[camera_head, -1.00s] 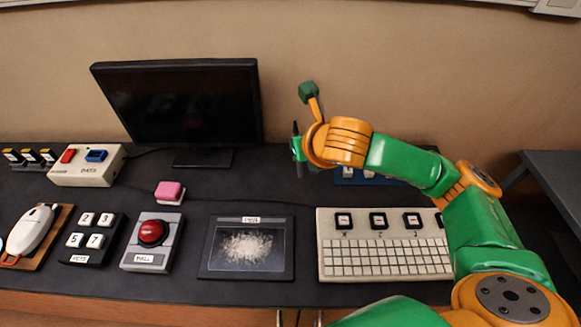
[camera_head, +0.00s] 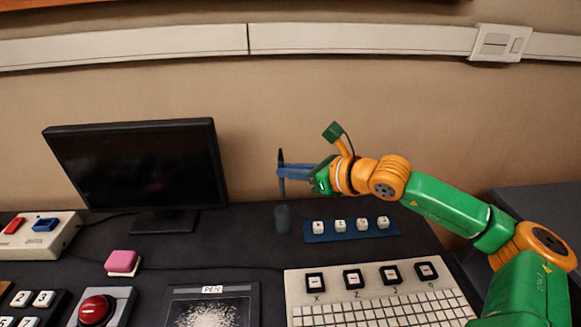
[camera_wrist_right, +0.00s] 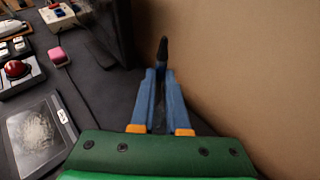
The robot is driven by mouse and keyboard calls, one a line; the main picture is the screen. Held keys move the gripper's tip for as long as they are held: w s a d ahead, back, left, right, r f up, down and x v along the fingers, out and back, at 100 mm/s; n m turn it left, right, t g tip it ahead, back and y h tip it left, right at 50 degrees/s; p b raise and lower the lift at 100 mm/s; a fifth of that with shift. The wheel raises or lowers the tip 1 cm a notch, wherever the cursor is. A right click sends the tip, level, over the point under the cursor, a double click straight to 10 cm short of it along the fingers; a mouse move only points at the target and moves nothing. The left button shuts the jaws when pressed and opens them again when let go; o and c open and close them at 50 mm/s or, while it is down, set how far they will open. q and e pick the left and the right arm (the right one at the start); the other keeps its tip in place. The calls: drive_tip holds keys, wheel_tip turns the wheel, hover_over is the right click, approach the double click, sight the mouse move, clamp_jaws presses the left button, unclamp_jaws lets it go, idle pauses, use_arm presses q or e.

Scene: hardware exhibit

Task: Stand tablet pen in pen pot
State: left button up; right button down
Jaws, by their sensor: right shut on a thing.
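The tablet pen is a thin dark stick (camera_head: 281,157), held upright in the head view. My right gripper (camera_head: 280,172) has its blue fingers shut on it, with the tip sticking up above them. The pen pot (camera_head: 283,219) is a small dark grey cylinder on the desk directly below the pen. The pen's lower end reaches the pot's top edge in the picture; I cannot tell if it is inside the rim. In the right wrist view the dark pen (camera_wrist_right: 163,48) stands between the fingertips; the pot is hidden. My left gripper is not in view.
A black monitor (camera_head: 140,165) stands left of the pot. A blue strip with white keys (camera_head: 318,239) lies just right of it. A keyboard panel (camera_head: 370,310), pen tablet (camera_head: 210,310) and pink block (camera_head: 122,262) are nearer. The wall is close behind.

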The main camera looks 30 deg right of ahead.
wheel_tip(320, 180, down, 8)
drive_tip(key=b, duration=0.7)
drive_tip(key=c, duration=0.8)
unclamp_jaws()
drive_tip(key=shift+c, duration=0.2)
drive_tip(key=b+v, duration=0.4)
drive_tip(key=v, duration=0.3)
